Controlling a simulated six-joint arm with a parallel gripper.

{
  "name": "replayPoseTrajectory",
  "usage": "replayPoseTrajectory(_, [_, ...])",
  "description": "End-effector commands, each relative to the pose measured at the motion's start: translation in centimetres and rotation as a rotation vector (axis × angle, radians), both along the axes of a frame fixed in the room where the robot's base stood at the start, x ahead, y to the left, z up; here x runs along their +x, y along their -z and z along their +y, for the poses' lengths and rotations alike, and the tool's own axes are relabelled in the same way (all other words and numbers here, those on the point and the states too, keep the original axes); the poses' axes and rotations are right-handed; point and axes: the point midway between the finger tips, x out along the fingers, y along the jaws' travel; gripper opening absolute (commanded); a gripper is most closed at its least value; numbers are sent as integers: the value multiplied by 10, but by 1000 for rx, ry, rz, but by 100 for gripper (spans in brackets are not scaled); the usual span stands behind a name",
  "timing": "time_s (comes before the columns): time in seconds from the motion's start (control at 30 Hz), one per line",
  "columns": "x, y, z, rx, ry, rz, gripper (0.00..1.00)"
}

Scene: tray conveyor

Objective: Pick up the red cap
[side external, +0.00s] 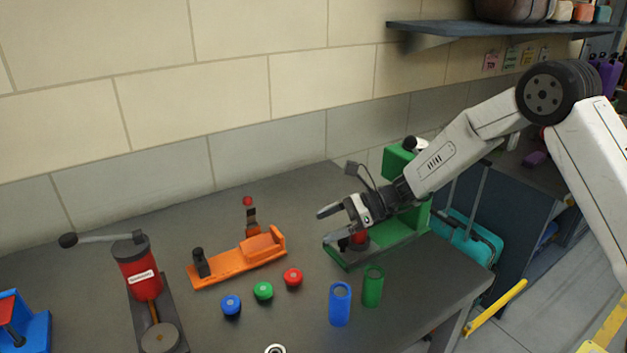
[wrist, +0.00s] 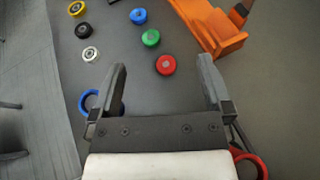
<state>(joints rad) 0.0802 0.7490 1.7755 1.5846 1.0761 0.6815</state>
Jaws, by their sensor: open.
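The red cap (side external: 293,277) lies on the grey table at the right end of a row with a green cap (side external: 263,291) and a blue cap (side external: 231,306). In the wrist view the red cap (wrist: 165,65) appears between the fingertips. My gripper (side external: 325,227) is open and empty, held above the table, up and to the right of the red cap in the side view. Its two fingers also show in the wrist view (wrist: 162,72), apart from each other. Nothing hides the red cap.
An orange fixture (side external: 235,262) stands just behind the caps. Upright blue (side external: 340,305) and green (side external: 373,287) tubes stand to the right. A green machine (side external: 400,235) is behind my gripper; a red press (side external: 140,275) is left. Yellow, black and silver caps (wrist: 83,29) lie farther left.

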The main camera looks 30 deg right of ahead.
Motion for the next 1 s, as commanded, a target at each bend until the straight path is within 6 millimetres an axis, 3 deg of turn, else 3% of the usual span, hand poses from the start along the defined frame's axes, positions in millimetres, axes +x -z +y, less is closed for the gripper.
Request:
replayPoseTrajectory(0.2, [-1,62,0,-2,-1,4,100])
replayPoseTrajectory(0.4, [-1,99,0,-4,-2,-1,100])
replayPoseTrajectory(0.77, [0,111,1,-4,-3,-4,100])
replayPoseTrajectory(1.0, [6,117,17,-5,-5,-4,100])
